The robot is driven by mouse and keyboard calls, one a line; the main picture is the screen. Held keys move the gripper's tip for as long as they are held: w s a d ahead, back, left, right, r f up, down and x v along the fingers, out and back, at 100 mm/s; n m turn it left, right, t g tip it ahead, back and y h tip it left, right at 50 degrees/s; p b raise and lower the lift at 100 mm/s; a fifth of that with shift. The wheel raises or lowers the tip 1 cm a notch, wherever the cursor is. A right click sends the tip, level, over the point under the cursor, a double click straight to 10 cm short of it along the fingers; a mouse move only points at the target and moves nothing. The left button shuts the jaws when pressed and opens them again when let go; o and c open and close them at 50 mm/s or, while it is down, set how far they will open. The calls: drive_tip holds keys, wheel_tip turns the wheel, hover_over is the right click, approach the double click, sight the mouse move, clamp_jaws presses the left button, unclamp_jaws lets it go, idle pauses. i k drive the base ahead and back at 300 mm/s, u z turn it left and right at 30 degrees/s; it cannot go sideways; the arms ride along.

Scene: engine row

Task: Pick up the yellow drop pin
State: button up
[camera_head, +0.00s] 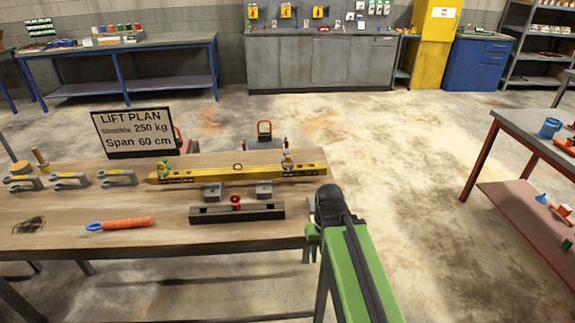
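A long yellow beam (238,174) lies across the wooden workbench (190,235). A small yellow-and-green piece (165,171) sits near its left end. A yellow-and-blue piece (288,162) sits near its right end. Either could be or include the yellow drop pin; at this size I cannot tell. A small ring (238,167) is at the beam's middle. My green arm reaches up from the bottom right to a black end (330,205) by the bench's right edge, right of and nearer than the beam. Its fingers are not clearly visible, and it appears apart from the beam.
A dark bar with a red knob (236,203) lies in front of the beam. An orange-handled tool (120,224) and several grey shackles (70,181) lie left. A sign (135,132) stands behind. Open floor (420,190) separates the bench from a red-sided table (535,140).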

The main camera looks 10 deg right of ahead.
sight(289, 163)
drive_tip(key=u, duration=0.05)
drive_tip(key=k, duration=0.15)
drive_tip(key=u, duration=2.9)
drive_tip(key=k, duration=1.25)
drive_tip(key=z, duration=1.55)
drive_tip(key=i, duration=1.55)
drive_tip(key=u, duration=0.4)
